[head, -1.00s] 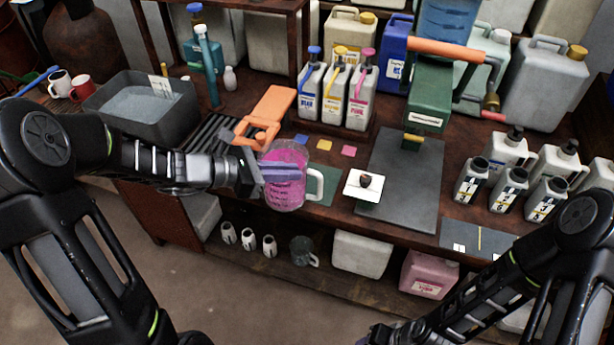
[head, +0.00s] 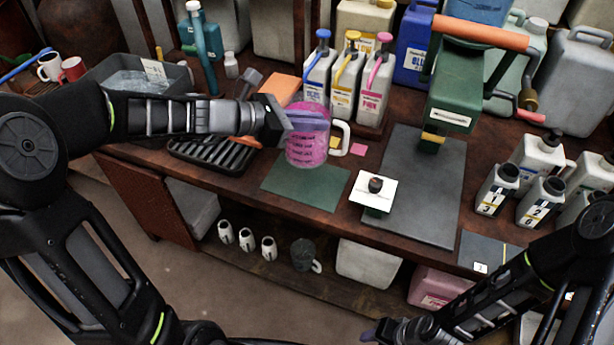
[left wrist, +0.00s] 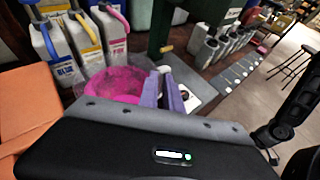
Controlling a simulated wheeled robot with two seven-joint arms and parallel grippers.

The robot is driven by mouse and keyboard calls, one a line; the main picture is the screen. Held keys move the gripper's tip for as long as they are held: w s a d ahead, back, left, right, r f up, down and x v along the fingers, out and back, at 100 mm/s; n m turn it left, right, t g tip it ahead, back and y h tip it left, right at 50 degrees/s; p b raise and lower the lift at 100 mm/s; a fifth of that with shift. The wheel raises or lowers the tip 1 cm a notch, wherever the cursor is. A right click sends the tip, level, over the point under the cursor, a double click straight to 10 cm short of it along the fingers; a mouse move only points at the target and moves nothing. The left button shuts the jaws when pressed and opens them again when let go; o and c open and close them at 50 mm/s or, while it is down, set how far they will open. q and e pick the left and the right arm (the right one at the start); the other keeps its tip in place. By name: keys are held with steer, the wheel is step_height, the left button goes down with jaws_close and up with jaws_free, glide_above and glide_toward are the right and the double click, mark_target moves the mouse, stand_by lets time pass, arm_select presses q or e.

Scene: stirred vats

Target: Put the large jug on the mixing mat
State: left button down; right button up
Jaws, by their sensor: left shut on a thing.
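The large jug (head: 307,152) is clear, with pink liquid inside and a white handle on its right. My left gripper (head: 308,122) is shut on it near its upper part. The jug appears upright, at the back edge of the green mixing mat (head: 300,187); I cannot tell its exact height above the bench. The mat is bare in view. In the left wrist view the jug's pink opening (left wrist: 115,84) shows beside the purple fingers of my left gripper (left wrist: 165,88). My right gripper (head: 370,335) is low at the bottom edge, mostly cut off.
Blue, yellow and pink pump bottles (head: 345,75) stand behind the jug. A black rack (head: 215,152) is at the left.

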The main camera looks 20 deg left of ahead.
mark_target(316, 155)
arm_select(q)
steer(key=shift+f+b, duration=0.5)
steer(key=shift+f, duration=2.55)
steer(key=shift+f, duration=1.9)
steer(key=shift+b, duration=0.35)
steer(key=c, duration=1.5)
jaws_free()
steer(key=shift+f, duration=0.15)
